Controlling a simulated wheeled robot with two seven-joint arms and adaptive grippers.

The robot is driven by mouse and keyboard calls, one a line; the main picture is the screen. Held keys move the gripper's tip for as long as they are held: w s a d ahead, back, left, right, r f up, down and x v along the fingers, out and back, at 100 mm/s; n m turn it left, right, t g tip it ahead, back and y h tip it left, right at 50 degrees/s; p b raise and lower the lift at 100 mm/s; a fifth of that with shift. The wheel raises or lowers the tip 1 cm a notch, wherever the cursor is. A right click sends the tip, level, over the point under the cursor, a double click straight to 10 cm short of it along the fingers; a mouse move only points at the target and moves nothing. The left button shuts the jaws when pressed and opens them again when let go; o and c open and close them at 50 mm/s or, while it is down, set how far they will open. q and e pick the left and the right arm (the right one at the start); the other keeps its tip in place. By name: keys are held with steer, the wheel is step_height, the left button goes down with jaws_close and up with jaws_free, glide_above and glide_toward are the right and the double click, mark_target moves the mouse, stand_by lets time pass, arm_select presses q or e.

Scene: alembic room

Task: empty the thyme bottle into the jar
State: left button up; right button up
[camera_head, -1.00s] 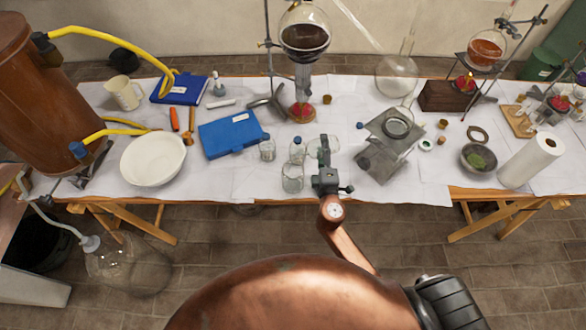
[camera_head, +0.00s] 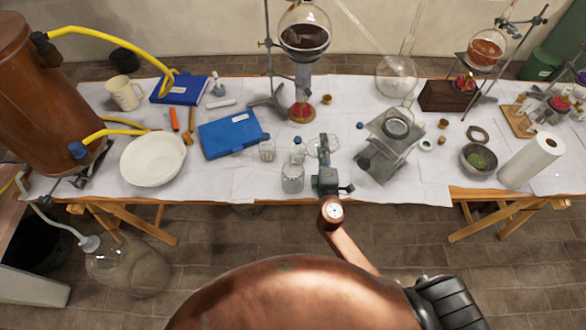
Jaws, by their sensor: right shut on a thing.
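My right gripper (camera_head: 324,148) reaches over the front of the table, pointing away from me. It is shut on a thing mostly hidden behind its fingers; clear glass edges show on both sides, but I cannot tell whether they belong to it. An open clear glass jar (camera_head: 292,179) stands left of the gripper near the front edge. A small bottle with a blue top (camera_head: 297,153) stands behind the jar, apart from the gripper. Another small glass vessel (camera_head: 267,150) stands further left. Labels are too small to read, so I cannot identify the thyme. My left gripper is not in view.
A blue case (camera_head: 230,135) and a white bowl (camera_head: 153,158) lie to the left. A tall flask apparatus (camera_head: 304,38) rises behind. White paper at the front left is clear.

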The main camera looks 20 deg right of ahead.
mark_target(319, 142)
steer(key=shift+a+r+n+t+b, duration=0.15)
steer(key=shift+r+n+t+b, duration=0.15)
steer(key=shift+r+n, duration=0.4)
steer(key=shift+a+r+n+t+b, duration=0.1)
steer(key=shift+r+n+t+b, duration=0.3)
steer(key=shift+n, duration=0.5)
stand_by(1.7)
steer(key=shift+r, duration=0.2)
stand_by(0.3)
steer(key=shift+a+r+n, duration=0.25)
steer(key=shift+r+n, duration=0.1)
steer(key=shift+n, duration=0.35)
steer(key=shift+a+r+n+t+y, duration=0.3)
steer(key=shift+r+n+t, duration=0.1)
steer(key=shift+n, duration=0.3)
steer(key=shift+d+f, duration=0.1)
